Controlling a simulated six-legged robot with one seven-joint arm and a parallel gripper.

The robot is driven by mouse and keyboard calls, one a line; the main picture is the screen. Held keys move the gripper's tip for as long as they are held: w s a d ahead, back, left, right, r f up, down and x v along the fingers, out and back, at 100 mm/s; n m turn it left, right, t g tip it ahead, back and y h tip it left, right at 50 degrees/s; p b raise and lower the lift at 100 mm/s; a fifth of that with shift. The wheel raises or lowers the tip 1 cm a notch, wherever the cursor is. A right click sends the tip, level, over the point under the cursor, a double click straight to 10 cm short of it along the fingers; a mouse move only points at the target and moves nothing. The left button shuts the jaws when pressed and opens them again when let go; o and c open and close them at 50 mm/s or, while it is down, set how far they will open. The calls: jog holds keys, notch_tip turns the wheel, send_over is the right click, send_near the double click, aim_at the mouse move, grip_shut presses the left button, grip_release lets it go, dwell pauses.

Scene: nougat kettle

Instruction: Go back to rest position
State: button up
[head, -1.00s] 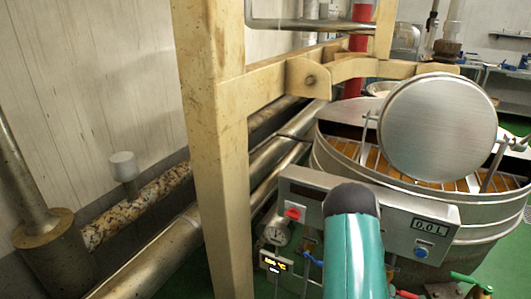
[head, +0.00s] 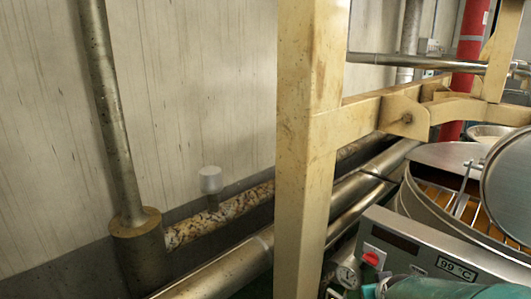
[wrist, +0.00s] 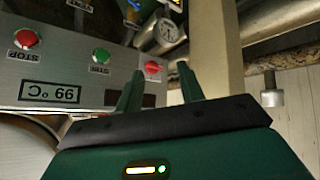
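My gripper (wrist: 158,68) shows in the wrist view with its two dark green fingers apart and nothing between them. The steel control panel (wrist: 60,65) is in front of it, upside down in that view, with a "99 °C" display, a red stop button, a green button and a red knob (wrist: 152,68). The fingertips appear close to the knob in the picture; I cannot tell whether they touch anything. In the head view a green part of my arm (head: 430,289) shows at the bottom right, in front of the panel (head: 425,250).
The round steel kettle (head: 425,212) and its lid (head: 512,185) stand at the right. A cream post (head: 308,150) rises in front of the wall pipes (head: 225,258). A vertical pipe (head: 108,110) stands at the left. A pressure gauge (wrist: 172,32) is near the panel.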

jog(key=s+a+r+g+y, duration=0.2)
jog(key=s+a+r, duration=0.9)
jog(key=s+a, duration=0.3)
jog(key=shift+s+r, duration=0.15)
jog(key=shift+s, duration=0.6)
jog(key=shift+d, duration=0.1)
